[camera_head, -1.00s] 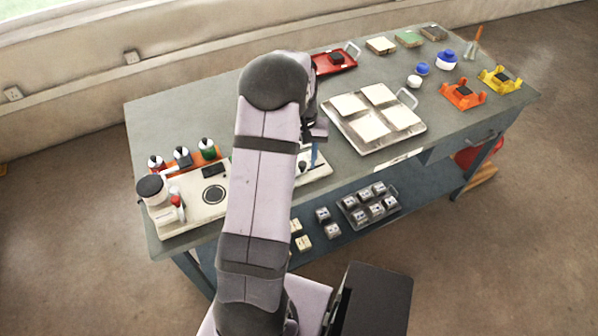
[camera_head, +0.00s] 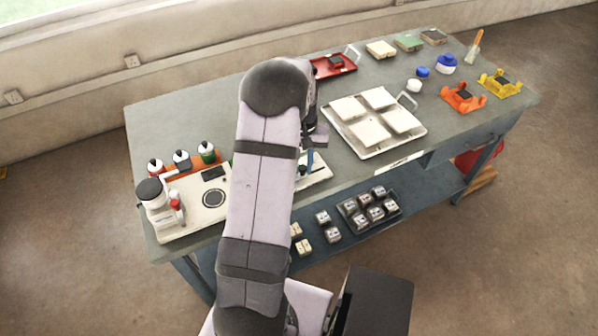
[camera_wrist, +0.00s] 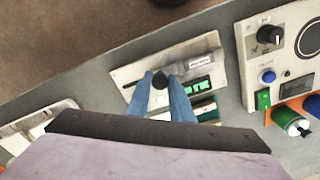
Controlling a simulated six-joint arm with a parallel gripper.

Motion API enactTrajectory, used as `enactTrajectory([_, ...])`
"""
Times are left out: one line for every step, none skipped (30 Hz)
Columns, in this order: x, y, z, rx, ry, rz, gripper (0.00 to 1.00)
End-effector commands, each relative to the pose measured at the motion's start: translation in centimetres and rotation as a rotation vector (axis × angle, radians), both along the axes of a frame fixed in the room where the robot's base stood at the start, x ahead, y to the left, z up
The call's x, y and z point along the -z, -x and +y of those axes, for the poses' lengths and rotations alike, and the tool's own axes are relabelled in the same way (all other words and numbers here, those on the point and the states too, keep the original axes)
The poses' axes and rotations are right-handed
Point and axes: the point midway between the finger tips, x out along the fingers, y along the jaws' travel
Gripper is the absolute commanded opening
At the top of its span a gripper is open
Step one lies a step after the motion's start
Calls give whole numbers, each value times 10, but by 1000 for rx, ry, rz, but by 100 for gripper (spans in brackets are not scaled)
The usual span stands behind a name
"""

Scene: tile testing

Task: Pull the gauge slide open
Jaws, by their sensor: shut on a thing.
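In the head view, my gripper (camera_head: 309,162) is at the panel (camera_head: 318,175), of which only the right part shows; my arm hides the rest.
Left of my arm in the head view is a pale testing device (camera_head: 193,212) with a round pad, and bottles in an orange rack (camera_head: 205,160). A tray (camera_head: 373,152) with white tiles lies to the right. A red tray (camera_head: 350,67) is behind.

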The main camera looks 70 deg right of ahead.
Motion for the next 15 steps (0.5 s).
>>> enactTrajectory([-1, 1, -1, 1, 1, 0, 4])
enactTrajectory([-1, 2, -2, 1, 2, -1, 4])
enactTrajectory([-1, 3, -3, 1, 2, -1, 4])
enactTrajectory([-1, 4, -4, 2, 2, -1, 4])
enactTrajectory([-1, 4, -5, 2, 2, -1, 4])
enactTrajectory([-1, 5, -6, 2, 2, -1, 4])
enactTrajectory([-1, 6, -6, 2, 1, 0, 4])
enactTrajectory([-1, 7, -7, 2, 1, 0, 4])
enactTrajectory([-1, 8, -8, 2, 2, -1, 4])
enactTrajectory([-1, 8, -9, 2, 2, -1, 4])
enactTrajectory([-1, 9, -9, 2, 2, -1, 4])
enactTrajectory([-1, 9, -10, 2, 2, -1, 4])
enactTrajectory([-1, 9, -10, 1, 2, -1, 4])
enactTrajectory([-1, 9, -10, 1, 2, -1, 4])
enactTrajectory([-1, 9, -10, 1, 2, -1, 4])
